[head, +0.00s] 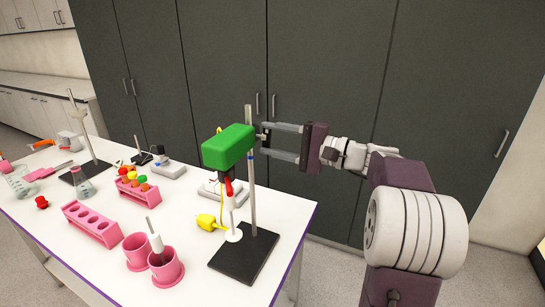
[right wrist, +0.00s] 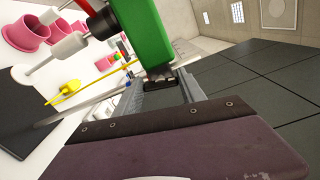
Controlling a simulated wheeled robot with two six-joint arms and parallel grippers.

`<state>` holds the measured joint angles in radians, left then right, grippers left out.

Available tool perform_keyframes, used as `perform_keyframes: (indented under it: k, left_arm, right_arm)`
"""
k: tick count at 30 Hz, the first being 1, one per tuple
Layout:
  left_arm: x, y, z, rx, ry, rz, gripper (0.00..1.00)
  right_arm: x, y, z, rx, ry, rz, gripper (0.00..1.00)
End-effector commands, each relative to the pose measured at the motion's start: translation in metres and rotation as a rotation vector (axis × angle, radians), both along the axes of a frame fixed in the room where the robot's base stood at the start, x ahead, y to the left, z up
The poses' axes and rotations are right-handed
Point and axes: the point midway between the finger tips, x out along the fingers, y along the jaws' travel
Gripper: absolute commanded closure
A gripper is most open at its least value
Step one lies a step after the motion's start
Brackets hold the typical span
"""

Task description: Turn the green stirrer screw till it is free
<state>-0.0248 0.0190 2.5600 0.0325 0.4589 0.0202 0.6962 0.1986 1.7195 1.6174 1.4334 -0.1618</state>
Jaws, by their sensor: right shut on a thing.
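The green stirrer (head: 228,147) is a box-shaped head fixed high on the upright metal rod (head: 252,190) of a stand with a black base (head: 245,257). It also shows large at the top of the right wrist view (right wrist: 150,35). A small dark screw (right wrist: 160,79) sits behind it by the rod. My right gripper (head: 265,141) reaches in from the right, its two fingers around the screw and shut on it. The fingertips partly hide the screw, so its thread cannot be seen. My left gripper is not in view.
A white shaft with a red part (head: 230,195) hangs below the stirrer. The table's right edge is close to the stand. Dark cabinets (head: 330,75) stand behind.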

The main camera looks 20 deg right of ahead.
Motion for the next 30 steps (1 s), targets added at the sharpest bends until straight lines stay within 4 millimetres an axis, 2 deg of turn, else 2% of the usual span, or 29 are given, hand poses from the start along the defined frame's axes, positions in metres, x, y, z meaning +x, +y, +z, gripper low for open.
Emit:
perform_keyframes:
  k: [1, 9, 29, 30]
  left_arm:
    - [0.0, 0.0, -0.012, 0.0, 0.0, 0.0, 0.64]
    - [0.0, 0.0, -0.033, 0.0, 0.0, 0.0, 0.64]
    - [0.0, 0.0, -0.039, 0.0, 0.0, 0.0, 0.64]
    - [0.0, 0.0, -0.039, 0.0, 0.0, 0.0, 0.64]
  right_arm:
    - [0.0, -0.001, -0.003, -0.022, -0.031, -0.004, 0.93]
    - [0.0, -0.001, 0.001, -0.112, -0.113, -0.004, 0.93]
    - [0.0, -0.001, 0.005, -0.151, -0.147, -0.006, 0.93]
    - [0.0, -0.001, 0.005, -0.151, -0.147, -0.006, 0.47]
